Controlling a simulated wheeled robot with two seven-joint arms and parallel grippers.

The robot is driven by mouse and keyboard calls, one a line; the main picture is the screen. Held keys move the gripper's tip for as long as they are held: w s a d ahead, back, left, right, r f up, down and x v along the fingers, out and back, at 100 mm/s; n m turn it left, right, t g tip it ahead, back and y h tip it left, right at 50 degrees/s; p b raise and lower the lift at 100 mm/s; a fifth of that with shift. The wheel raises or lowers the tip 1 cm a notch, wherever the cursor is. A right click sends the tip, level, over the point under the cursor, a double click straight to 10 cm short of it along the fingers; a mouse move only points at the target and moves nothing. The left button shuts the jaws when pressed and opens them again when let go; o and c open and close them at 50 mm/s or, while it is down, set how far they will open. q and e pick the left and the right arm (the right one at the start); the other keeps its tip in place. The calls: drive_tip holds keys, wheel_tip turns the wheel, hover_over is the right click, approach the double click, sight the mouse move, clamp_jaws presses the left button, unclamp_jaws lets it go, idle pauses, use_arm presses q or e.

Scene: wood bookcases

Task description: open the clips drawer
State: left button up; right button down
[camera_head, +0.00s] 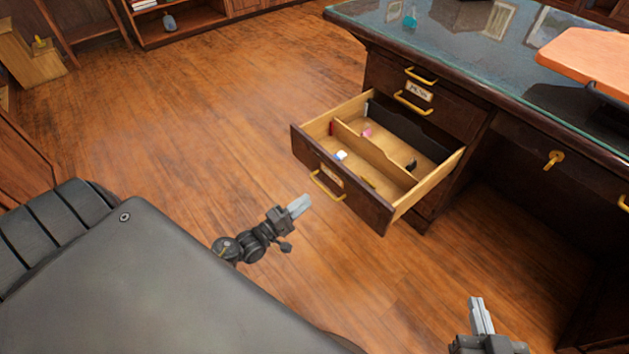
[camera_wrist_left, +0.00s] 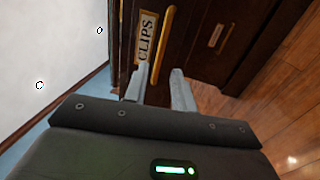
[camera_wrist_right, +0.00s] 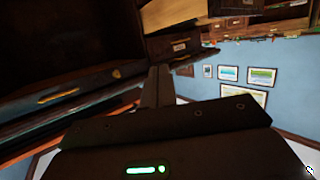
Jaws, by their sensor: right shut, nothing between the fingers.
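A dark wood drawer (camera_head: 345,195) of the desk stands pulled out, with a brass handle (camera_head: 326,186) and a label holder on its front. In the left wrist view a label reading CLIPS (camera_wrist_left: 146,38) sits beside a brass handle (camera_wrist_left: 164,45) on a near drawer front, which appears to be this one. My left gripper (camera_head: 302,205) is just in front of the pulled-out drawer, clear of the handle; its fingers (camera_wrist_left: 158,92) are apart and empty. My right gripper (camera_head: 480,315) is shut and empty, low at the right, away from the drawer.
The open drawer has wooden dividers and a few small items (camera_head: 367,132) inside. A closed drawer (camera_head: 430,100) with brass handles is above it. The desk top (camera_head: 455,40) overhangs. A brass knob or key (camera_head: 553,160) is to the right. The wood floor (camera_head: 200,120) to the left is clear.

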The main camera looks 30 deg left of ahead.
use_arm(q)
drive_tip(key=shift+v, duration=1.4)
use_arm(e)
drive_tip(key=shift+s+d+f+g+h, duration=0.1)
drive_tip(key=shift+d+f+g+h, duration=0.25)
drive_tip(key=shift+f+g, duration=0.1)
